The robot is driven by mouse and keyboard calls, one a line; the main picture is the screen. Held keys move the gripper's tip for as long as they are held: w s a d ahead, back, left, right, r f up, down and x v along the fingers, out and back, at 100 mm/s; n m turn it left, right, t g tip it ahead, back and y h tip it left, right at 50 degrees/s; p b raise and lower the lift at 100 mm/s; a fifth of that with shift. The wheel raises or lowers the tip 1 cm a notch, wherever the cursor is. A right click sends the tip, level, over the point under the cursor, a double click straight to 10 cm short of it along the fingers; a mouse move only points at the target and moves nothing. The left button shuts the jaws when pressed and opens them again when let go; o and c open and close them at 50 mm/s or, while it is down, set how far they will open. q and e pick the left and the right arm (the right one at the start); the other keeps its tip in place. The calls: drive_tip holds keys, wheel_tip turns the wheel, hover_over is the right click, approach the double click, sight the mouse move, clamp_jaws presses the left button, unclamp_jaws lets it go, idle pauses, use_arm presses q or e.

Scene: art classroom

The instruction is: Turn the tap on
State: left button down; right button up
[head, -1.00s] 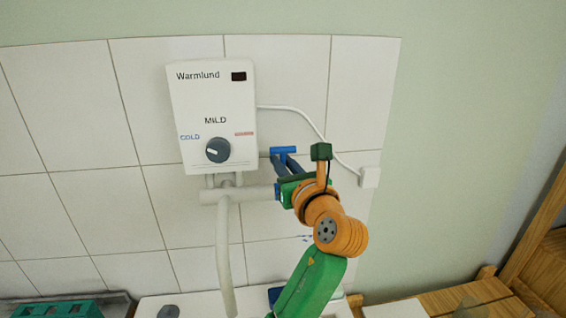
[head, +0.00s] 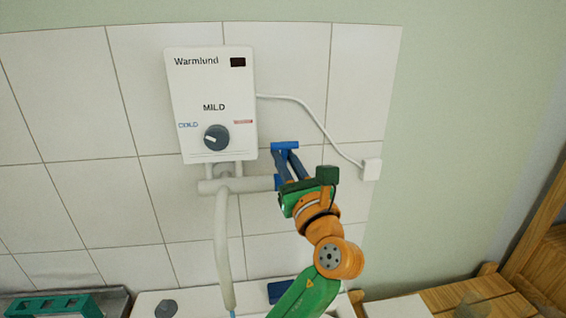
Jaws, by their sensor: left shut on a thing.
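The tap is a pale pipe (head: 235,186) under the white water heater (head: 211,85), with a long spout (head: 222,245) hanging down. A blue part (head: 277,183) sits at the pipe's right end. My left gripper (head: 287,160) is at that end, its dark fingers pointing up and shut on the tap's handle, which they mostly hide. A bright blue bar (head: 285,146) shows at the fingertips. A small light-blue bit (head: 232,313) shows under the spout's end; I cannot tell whether it is water. My right gripper is out of view.
The heater's dark knob (head: 216,138) is above the pipe. A white cable (head: 310,115) runs to a wall box (head: 371,169) at right. A teal tray (head: 52,306) is at lower left, with wooden furniture (head: 470,296) at lower right.

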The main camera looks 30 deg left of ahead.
use_arm(q)
drive_tip(key=shift+s+d+f+t+y, duration=0.1)
drive_tip(key=shift+s+f+t+y, duration=0.05)
drive_tip(key=shift+f+t+y, duration=0.15)
drive_tip(key=shift+r, duration=0.25)
drive_tip(key=c, duration=0.9)
unclamp_jaws()
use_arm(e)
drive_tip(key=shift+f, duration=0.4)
use_arm(q)
drive_tip(key=shift+o, duration=0.2)
drive_tip(key=shift+d, duration=0.1)
drive_tip(key=b+v, duration=0.3)
drive_tip(key=v, duration=0.4)
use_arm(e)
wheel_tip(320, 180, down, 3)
